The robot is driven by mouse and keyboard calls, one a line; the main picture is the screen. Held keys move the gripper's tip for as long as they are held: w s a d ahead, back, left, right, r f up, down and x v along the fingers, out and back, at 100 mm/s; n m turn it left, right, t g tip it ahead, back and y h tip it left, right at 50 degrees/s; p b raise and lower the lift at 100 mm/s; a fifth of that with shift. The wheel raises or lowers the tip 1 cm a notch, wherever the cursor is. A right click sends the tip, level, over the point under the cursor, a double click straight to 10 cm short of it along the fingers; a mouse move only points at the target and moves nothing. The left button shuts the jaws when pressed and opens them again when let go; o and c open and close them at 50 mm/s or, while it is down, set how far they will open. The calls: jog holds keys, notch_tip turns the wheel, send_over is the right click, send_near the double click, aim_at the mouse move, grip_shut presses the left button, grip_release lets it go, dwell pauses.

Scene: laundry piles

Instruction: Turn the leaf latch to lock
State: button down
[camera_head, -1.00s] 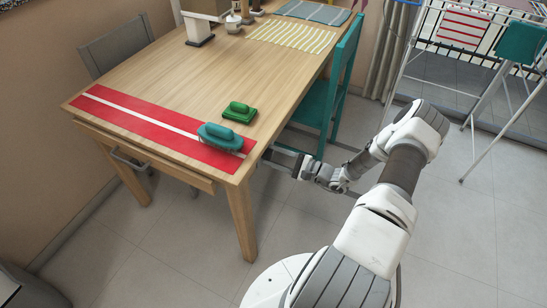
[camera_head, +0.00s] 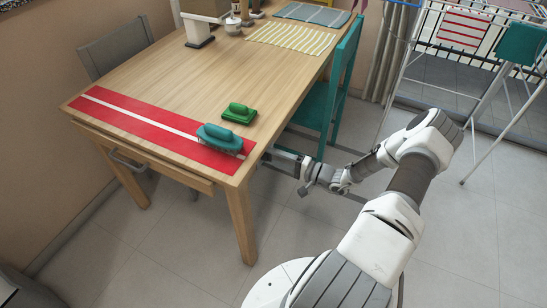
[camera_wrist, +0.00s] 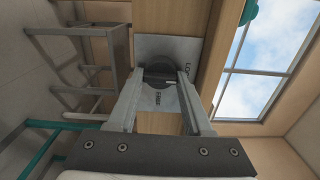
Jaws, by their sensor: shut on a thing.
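The leaf latch (camera_wrist: 160,76) is a dark round knob on a pale grey plate (camera_wrist: 175,46) with partly readable lettering. The plate is fixed to a wooden face of the table and looks tilted in the wrist view. My gripper (camera_wrist: 161,84) has one finger on each side of the knob and is shut on it. In the head view, my gripper (camera_head: 303,168) is beside the near right end of the table, just below the tabletop. The latch itself cannot be made out there, so its exact angle is unclear.
A teal chair (camera_head: 322,104) stands close behind my gripper. A drying rack (camera_head: 500,115) is at the right. The floor between is clear.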

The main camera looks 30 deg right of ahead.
jog(key=shift+n, duration=0.3)
jog(key=shift+c, duration=1.6)
grip_release()
jog(key=p+v, duration=0.1)
jog(key=v, duration=1.6)
jog(key=shift+s+d, duration=0.2)
